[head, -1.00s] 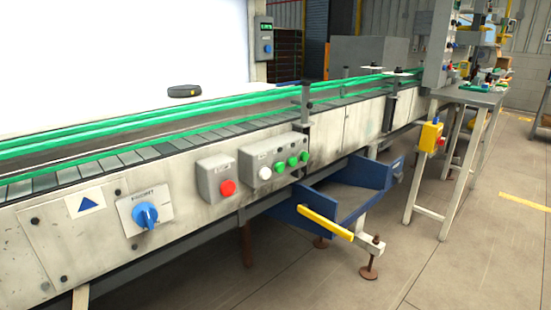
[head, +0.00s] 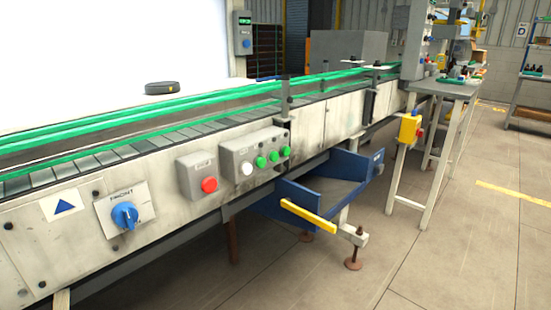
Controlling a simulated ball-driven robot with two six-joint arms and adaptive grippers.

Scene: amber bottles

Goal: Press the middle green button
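A grey control box (head: 238,149) is fixed to the side of the conveyor, left of the picture's centre. It carries a white button (head: 246,168) at its left and a row of three green buttons. The middle green button (head: 273,156) sits between the left green button (head: 261,162) and the right green button (head: 286,151). Neither of my grippers shows in the head view, and nothing covers the buttons.
A red button box (head: 188,164) and a blue rotary knob (head: 125,215) are left of the control box. A blue chute (head: 298,200) with a yellow bar (head: 308,215) juts out below right. The concrete floor (head: 450,235) at right is clear.

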